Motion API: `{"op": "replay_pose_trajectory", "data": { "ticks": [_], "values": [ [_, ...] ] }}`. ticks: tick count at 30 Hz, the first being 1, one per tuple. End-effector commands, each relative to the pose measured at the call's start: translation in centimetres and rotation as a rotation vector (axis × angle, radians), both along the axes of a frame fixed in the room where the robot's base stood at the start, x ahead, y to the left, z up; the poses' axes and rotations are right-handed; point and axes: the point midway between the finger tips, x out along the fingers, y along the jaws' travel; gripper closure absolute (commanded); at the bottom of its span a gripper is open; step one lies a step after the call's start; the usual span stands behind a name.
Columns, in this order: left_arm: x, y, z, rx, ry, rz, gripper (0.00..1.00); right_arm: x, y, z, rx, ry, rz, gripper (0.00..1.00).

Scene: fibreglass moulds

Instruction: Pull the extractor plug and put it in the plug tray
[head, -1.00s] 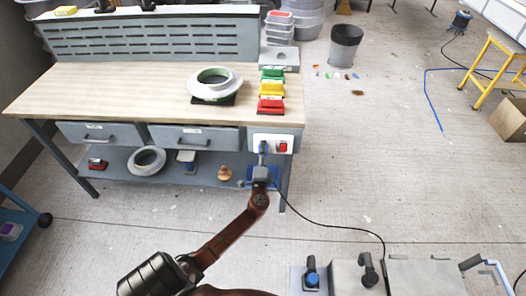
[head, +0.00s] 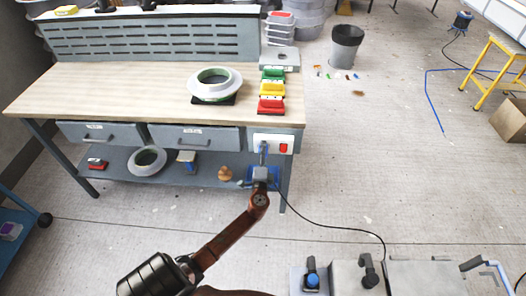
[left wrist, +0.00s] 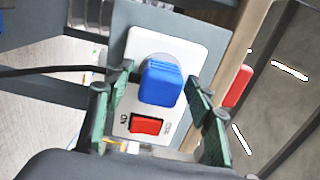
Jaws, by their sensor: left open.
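The blue extractor plug (left wrist: 161,80) sits in the white socket plate (left wrist: 188,50) on the bench front, above a red switch (left wrist: 146,125). The plate also shows in the head view (head: 273,138), where my left gripper (head: 263,151) covers the plug. In the left wrist view my left gripper (left wrist: 160,82) is open, its green fingers on either side of the plug with gaps showing. A black cable (left wrist: 50,70) runs off to the left. A blue surface (head: 276,184) shows partly behind my gripper near the lower shelf; I cannot tell whether it is the plug tray. My right gripper is out of view.
The workbench (head: 120,85) carries a round mould (head: 215,84) and green, yellow and red blocks (head: 271,88). Its lower shelf (head: 125,160) holds a ring and small items. The cable (head: 335,227) trails over the floor at right. Open floor lies right of the bench.

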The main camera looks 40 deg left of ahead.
Motion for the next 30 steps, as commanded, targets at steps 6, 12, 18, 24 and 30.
{"op": "replay_pose_trajectory", "data": {
  "ticks": [6,12,18,24,30],
  "values": [
    [0.01,-0.02,-0.07,0.000,0.000,0.000,0.51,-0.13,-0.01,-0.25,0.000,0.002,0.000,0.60],
    [0.01,-0.02,0.04,0.000,0.000,0.000,0.51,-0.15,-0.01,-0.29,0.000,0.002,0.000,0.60],
    [0.01,-0.01,0.05,0.000,0.000,0.000,0.59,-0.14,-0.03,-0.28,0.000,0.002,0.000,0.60],
    [0.01,-0.01,0.04,0.000,0.000,0.000,0.73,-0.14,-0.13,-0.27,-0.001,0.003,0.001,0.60],
    [0.01,-0.01,0.04,0.000,0.000,0.000,0.86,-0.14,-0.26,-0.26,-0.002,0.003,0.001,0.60]
  ]
}}
